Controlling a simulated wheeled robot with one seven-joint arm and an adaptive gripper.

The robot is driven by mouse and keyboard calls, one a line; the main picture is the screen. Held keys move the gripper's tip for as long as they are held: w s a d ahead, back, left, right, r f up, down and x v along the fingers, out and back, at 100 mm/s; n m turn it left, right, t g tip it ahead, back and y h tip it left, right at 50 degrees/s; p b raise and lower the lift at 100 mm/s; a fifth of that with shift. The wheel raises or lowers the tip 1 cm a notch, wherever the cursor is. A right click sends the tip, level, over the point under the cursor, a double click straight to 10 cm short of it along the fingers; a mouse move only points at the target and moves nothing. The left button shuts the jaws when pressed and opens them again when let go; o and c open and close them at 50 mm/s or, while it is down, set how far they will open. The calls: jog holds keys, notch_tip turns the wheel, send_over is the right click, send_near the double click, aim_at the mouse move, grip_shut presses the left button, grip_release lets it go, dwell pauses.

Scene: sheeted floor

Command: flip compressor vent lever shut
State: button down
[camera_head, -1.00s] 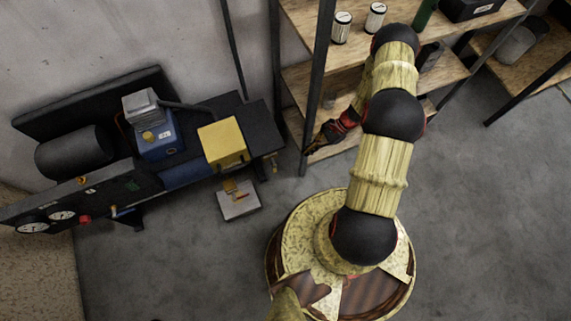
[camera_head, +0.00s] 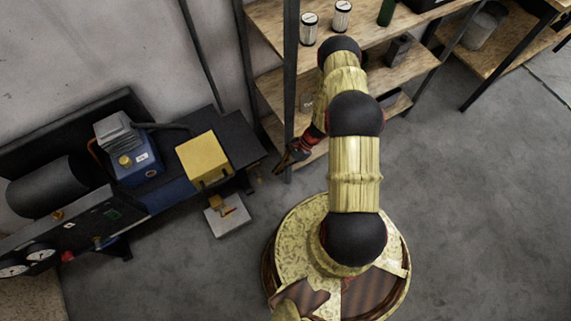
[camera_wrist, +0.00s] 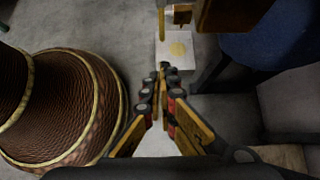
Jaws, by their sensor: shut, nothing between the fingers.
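The compressor is at the left of the head view, with a black tank (camera_head: 47,184), a blue body (camera_head: 137,168) and a dark gauge panel (camera_head: 85,230). A pale plate (camera_head: 226,216) stands low in front of its yellow box (camera_head: 205,158), carrying a small orange lever-like part (camera_head: 229,211). I cannot tell for sure whether this is the vent lever. The plate also shows in the wrist view (camera_wrist: 174,60), ahead of the fingers. My gripper (camera_head: 279,170) is shut and empty, right of the yellow box and apart from the plate. Its fingertips meet in the wrist view (camera_wrist: 164,68).
A wooden shelf (camera_head: 330,45) with a dark post (camera_head: 291,80) stands close behind my gripper and arm. Cans (camera_head: 310,28) stand on it. My round base fills the left of the wrist view. Grey floor (camera_head: 185,270) is open between the compressor and my base.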

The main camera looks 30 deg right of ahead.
jog(key=shift+a+f+b, duration=0.15)
jog(key=shift+a+b, duration=0.05)
jog(key=shift+a, duration=0.95)
jog(key=shift+a+f+b, duration=0.15)
jog(key=shift+a+b, duration=0.05)
jog(key=shift+a, duration=0.95)
jog(key=shift+f, duration=0.1)
jog(key=shift+a+f+y+b, duration=0.1)
jog(key=shift+y+b, duration=0.3)
jog(key=shift+b, duration=0.15)
